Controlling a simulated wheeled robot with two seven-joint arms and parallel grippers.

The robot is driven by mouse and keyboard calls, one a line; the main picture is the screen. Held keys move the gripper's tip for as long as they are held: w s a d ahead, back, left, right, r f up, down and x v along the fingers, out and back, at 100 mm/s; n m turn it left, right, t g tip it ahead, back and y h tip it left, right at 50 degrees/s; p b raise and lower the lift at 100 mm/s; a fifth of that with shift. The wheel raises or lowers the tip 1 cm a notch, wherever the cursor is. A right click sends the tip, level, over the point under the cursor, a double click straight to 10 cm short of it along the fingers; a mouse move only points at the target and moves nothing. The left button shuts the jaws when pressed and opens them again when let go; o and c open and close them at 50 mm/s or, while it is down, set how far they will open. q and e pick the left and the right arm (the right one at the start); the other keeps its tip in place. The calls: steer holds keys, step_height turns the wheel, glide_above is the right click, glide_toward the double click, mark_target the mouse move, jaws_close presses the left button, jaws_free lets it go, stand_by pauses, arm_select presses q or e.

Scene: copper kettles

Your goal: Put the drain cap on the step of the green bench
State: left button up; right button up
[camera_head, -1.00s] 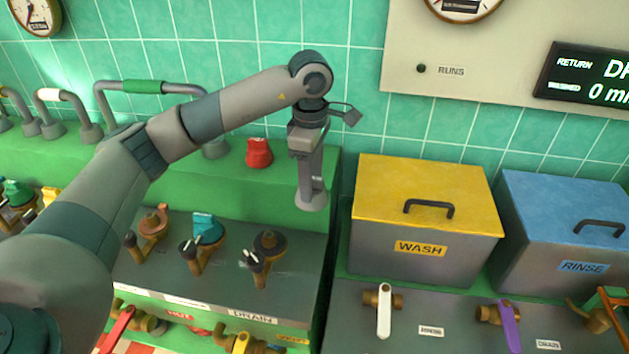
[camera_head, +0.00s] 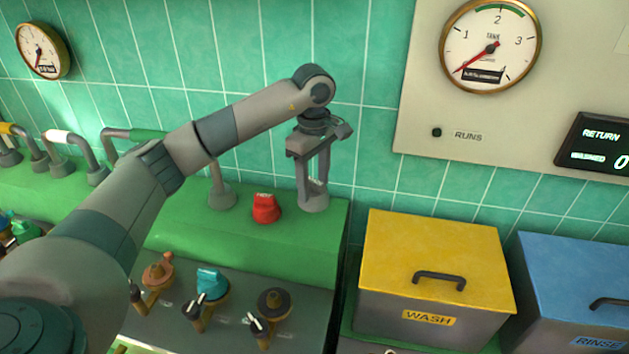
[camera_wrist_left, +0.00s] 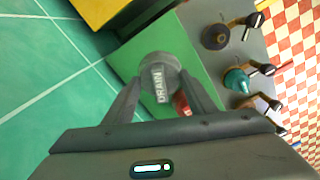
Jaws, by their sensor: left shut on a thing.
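The drain cap (camera_head: 313,203) is a grey round cap; its DRAIN lettering shows in the left wrist view (camera_wrist_left: 158,78). My left gripper (camera_head: 317,182) points down and is shut on the cap. The cap appears over the right end of the raised green step (camera_head: 240,234) of the bench, close to its top. I cannot tell whether it touches. My right gripper is not in view.
A red cap (camera_head: 266,208) stands on the step just left of the drain cap. Grey pipes (camera_head: 222,190) rise behind it. Several valves (camera_head: 210,290) sit on the lower panel. The yellow-lidded WASH box (camera_head: 430,260) stands right of the bench.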

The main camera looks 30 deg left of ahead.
arm_select(q)
steer(key=shift+w+f+b, duration=0.1)
steer(key=shift+f+b, duration=0.9)
steer(key=shift+f, duration=1.55)
steer(key=shift+f+b, duration=0.6)
steer(key=shift+f, duration=0.05)
steer(key=shift+f+b, duration=0.15)
steer(key=shift+b, duration=0.3)
steer(key=shift+f+b, duration=0.4)
steer(key=shift+b, duration=0.05)
steer(key=o, duration=1)
steer(key=shift+o, duration=0.2)
